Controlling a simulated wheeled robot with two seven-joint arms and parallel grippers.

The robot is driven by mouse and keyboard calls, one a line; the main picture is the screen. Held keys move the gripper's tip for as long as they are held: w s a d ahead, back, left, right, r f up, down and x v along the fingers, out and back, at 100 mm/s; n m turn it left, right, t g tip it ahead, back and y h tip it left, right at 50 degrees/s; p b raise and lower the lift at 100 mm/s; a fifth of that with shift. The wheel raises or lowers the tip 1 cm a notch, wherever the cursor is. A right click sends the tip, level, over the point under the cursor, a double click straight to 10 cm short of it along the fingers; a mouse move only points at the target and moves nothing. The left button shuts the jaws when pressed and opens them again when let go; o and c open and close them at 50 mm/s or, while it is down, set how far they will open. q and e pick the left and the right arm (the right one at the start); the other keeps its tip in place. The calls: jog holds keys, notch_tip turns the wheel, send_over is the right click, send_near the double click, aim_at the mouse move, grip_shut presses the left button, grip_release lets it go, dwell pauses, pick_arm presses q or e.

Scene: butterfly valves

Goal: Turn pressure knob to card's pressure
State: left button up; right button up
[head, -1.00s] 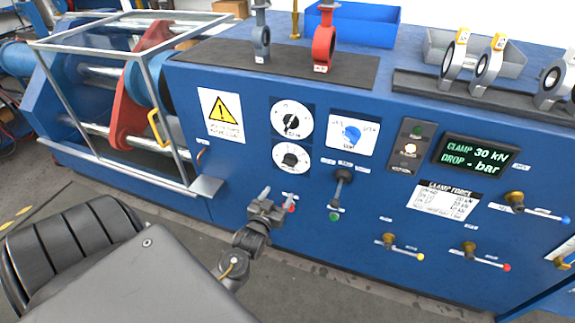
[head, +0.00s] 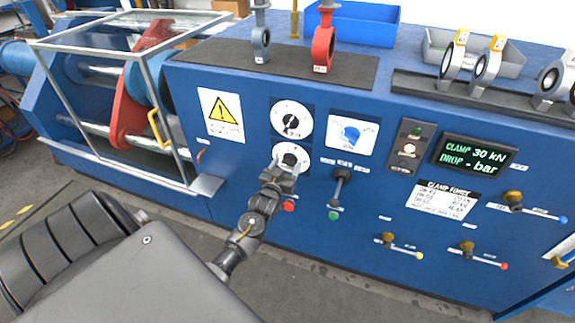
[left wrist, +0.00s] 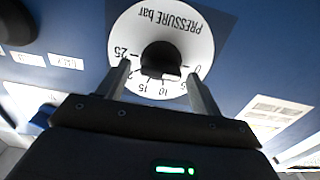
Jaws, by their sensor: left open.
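The pressure knob (left wrist: 160,58) is black, in the middle of a white dial (left wrist: 125,38) marked "PRESSURE bar", seen upside down in the left wrist view. In the head view it is the lower white dial (head: 291,154), partly behind my left gripper (head: 281,168). My left gripper (left wrist: 159,73) is open, one finger at each side of the knob's near end. I cannot tell whether they touch it, nor read the knob's setting. A white card (head: 445,201) headed "CLAMP FORCE" is on the panel; its rows are too small to read. My right gripper is out of view.
Another dial (head: 291,120) sits just above. A blue knob (head: 352,134), a black lever (head: 341,182) and a red button (head: 289,206) are close by. A display (head: 475,155) reads "CLAMP 30 kN, DROP - bar". A caged machine (head: 120,110) stands left.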

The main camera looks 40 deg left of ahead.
pick_arm(q)
jog(key=shift+w+a, duration=0.1)
jog(key=shift+w, duration=0.25)
jog(key=shift+c, duration=0.4)
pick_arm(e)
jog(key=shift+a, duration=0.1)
pick_arm(q)
jog(key=c, duration=0.7)
jog(key=shift+d, duration=0.2)
jog(key=shift+c, duration=1)
jog(key=shift+a, duration=0.15)
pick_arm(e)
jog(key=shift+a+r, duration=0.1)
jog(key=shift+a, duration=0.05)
